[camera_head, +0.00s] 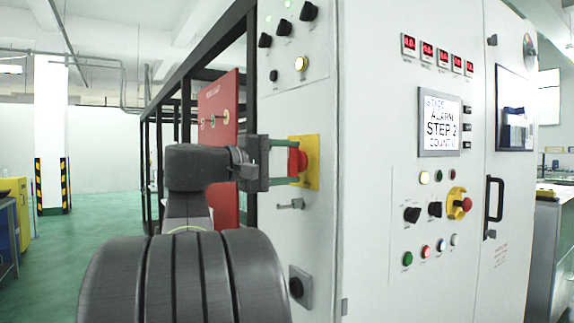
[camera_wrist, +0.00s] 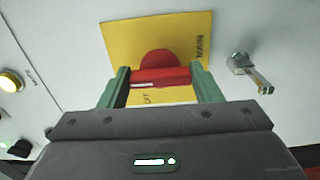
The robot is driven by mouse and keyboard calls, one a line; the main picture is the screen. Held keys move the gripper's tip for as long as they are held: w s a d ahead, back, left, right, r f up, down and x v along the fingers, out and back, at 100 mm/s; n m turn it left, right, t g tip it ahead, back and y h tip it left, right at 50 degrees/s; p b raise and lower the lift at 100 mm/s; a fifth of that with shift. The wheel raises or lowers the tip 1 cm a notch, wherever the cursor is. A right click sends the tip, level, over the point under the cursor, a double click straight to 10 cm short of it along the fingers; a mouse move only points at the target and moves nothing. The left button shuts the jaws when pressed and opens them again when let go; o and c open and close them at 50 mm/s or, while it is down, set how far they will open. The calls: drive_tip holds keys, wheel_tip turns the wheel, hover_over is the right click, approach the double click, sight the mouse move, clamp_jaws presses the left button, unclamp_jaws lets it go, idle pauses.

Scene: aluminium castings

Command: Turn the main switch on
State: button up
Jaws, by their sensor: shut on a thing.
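The main switch is a red rotary handle (camera_head: 294,162) on a yellow plate (camera_head: 312,163), on the narrow side face of the grey cabinet. My gripper (camera_head: 287,161) reaches it from the left, its green fingers on either side of the red handle. In the wrist view the red handle (camera_wrist: 160,76) lies crosswise between the two fingertips of my gripper (camera_wrist: 164,84). The gripper is shut on the handle. The yellow plate (camera_wrist: 118,38) carries the word MAIN and other lettering, partly hidden by the gripper. The handle's ends are partly covered by the fingers.
A small metal latch (camera_head: 291,204) sits just below the plate; it also shows in the wrist view (camera_wrist: 250,72). Black knobs (camera_head: 284,29) and a lit yellow lamp (camera_head: 301,63) are above. A red panel (camera_head: 217,150) stands behind my gripper. The cabinet screen (camera_head: 438,125) reads ALARM, STEP 2.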

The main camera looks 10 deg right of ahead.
drive_tip(key=o, duration=1)
drive_tip(key=v, duration=1.3)
drive_tip(key=shift+a+p, duration=0.3)
drive_tip(key=shift+a, duration=0.1)
drive_tip(key=shift+s+d, duration=0.1)
drive_tip(key=x, duration=1.3)
drive_tip(key=shift+d+b, duration=0.3)
